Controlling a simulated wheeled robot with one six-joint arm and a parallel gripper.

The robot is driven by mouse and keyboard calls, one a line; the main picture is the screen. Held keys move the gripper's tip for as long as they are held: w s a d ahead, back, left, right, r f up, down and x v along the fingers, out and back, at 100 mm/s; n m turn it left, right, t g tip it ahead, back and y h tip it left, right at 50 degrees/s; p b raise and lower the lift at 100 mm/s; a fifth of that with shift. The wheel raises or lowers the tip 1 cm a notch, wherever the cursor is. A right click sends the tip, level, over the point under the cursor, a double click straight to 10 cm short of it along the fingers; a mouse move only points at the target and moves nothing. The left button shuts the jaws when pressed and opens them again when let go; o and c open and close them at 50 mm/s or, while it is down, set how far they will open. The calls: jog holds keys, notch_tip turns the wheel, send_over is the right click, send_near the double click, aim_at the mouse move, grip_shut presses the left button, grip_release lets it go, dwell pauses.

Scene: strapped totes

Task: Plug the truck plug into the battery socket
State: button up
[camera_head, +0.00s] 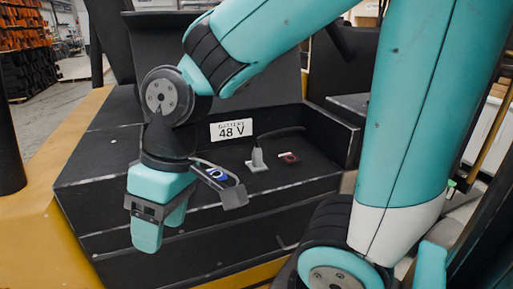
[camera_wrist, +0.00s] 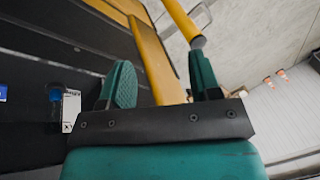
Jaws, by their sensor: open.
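My gripper (camera_head: 160,225) is open and empty, pointing down in front of the dark battery box. Its two green fingers stand apart in the wrist view (camera_wrist: 165,85). A light grey upright piece (camera_head: 257,158), which looks like the plug, stands on a small base inside the box, with a black cable or handle leading right from it. A small red connector (camera_head: 288,157) lies just right of it. A blue connector-like piece (camera_head: 216,174) shows beside my wrist, partly hidden. In the wrist view, a white piece (camera_wrist: 71,109) with blue beside it lies left of the fingers. I cannot tell which connector is the socket.
The box's back wall carries a "BATTERY 48 V" label (camera_head: 232,129). Dark stepped surfaces (camera_head: 100,190) and a yellow truck body (camera_head: 45,225) surround it. A yellow post (camera_wrist: 185,22) and orange-white cones (camera_wrist: 275,78) show in the wrist view.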

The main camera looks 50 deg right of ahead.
jog(key=w+d+r+m+h+p, duration=0.1)
jog(key=w+d+r+m+p, duration=0.3)
jog(key=w+d+p, duration=0.35)
jog(key=m+h+p, duration=0.3)
jog(key=m+p, duration=0.4)
jog(key=p, duration=0.4)
send_over(257, 153)
jog(key=shift+g, duration=0.3)
jog(key=f, duration=0.3)
jog(key=w+f, duration=0.1)
jog(key=shift+d+f, duration=0.2)
jog(key=shift+d, duration=0.15)
jog(key=shift+s+d+f, duration=0.15)
jog(key=shift+d+f, duration=0.05)
jog(key=shift+f, duration=0.15)
